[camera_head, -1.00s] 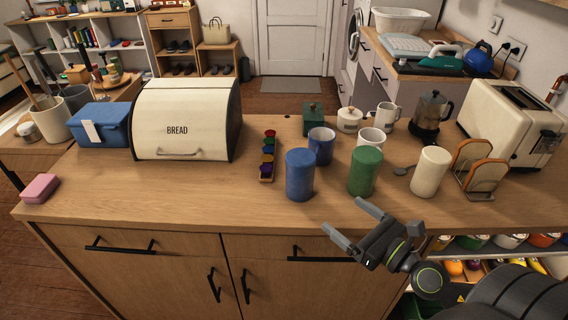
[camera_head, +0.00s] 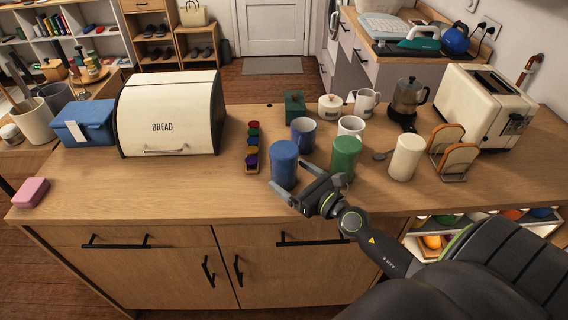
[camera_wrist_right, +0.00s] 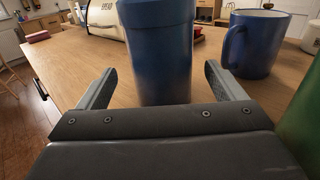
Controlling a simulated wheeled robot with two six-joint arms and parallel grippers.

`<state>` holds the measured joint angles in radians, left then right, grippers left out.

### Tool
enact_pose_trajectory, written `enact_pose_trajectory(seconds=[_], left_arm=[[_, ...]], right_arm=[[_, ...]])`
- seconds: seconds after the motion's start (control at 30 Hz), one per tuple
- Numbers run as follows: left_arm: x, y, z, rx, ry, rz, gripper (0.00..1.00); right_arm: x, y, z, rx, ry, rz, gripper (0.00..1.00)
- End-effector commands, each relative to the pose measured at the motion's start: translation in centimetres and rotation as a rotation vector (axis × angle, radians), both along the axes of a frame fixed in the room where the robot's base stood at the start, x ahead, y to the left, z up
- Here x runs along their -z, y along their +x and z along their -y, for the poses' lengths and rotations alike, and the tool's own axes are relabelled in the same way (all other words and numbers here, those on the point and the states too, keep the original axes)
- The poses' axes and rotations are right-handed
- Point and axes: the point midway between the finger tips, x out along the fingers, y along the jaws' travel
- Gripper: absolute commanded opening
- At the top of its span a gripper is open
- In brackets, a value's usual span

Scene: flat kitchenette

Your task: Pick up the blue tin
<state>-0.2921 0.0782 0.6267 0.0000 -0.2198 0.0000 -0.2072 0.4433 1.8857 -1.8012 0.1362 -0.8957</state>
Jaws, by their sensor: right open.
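The blue tin (camera_head: 284,164) is an upright blue cylinder near the front of the counter. It stands left of the green tin (camera_head: 345,157) and in front of a blue mug (camera_head: 303,134). My right gripper (camera_head: 292,184) is open at the tin's front right side. In the right wrist view the blue tin (camera_wrist_right: 158,50) stands upright ahead, between the lines of the two open fingers (camera_wrist_right: 163,90). Whether the fingers touch it I cannot tell. My left gripper is out of view.
A cream tin (camera_head: 405,158), a toast rack (camera_head: 454,158) and a toaster (camera_head: 484,105) stand to the right. A narrow holder of coloured pods (camera_head: 252,148) and the bread bin (camera_head: 170,113) stand to the left.

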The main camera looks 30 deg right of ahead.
Motion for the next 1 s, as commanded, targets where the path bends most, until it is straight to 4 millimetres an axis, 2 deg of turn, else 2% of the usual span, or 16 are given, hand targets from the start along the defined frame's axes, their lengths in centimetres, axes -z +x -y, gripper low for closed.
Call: enact_pose_trajectory(seconds=[0.23, 0.4, 0.7, 1.0], left_arm=[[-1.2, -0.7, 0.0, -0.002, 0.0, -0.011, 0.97], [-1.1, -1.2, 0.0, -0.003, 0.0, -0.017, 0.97], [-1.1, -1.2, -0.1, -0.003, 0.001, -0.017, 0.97], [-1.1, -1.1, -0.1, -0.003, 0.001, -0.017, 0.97]], right_arm=[[-1.1, 3.1, -0.4, 0.001, 0.003, 0.003, 0.89], [-0.8, 4.8, -0.7, 0.0, 0.001, 0.001, 0.89], [-0.7, 5.0, -0.8, 0.0, 0.0, 0.001, 0.88], [-0.7, 5.0, -0.7, 0.0, 0.0, 0.001, 0.49]])
